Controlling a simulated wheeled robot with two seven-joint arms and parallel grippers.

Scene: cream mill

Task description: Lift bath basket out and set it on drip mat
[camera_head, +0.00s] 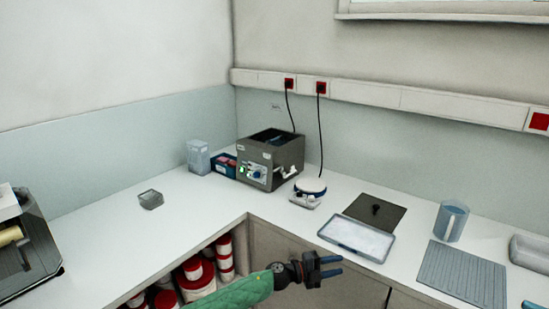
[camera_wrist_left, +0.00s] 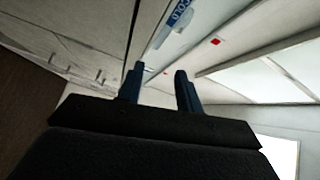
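The bath (camera_head: 270,163) is a dark grey box with a control panel and an open top, at the back corner of the counter. Its inside is dark, and I cannot make out the basket clearly. A grey ribbed mat (camera_head: 462,273), which looks like the drip mat, lies flat and bare on the right counter. My left gripper (camera_head: 338,266) is in front of the cabinet below the tray, away from both. Its two blue fingers are apart and empty, also in the left wrist view (camera_wrist_left: 160,77). A blue tip of my right gripper (camera_head: 532,305) shows at the bottom right edge.
A dark flat lid with a knob (camera_head: 376,209) lies behind a pale tray (camera_head: 357,238). A round white-topped device (camera_head: 309,188) stands beside the bath. A blue-grey jug (camera_head: 451,221) stands behind the mat. A small grey dish (camera_head: 150,199) sits on the left counter, which is mostly clear.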

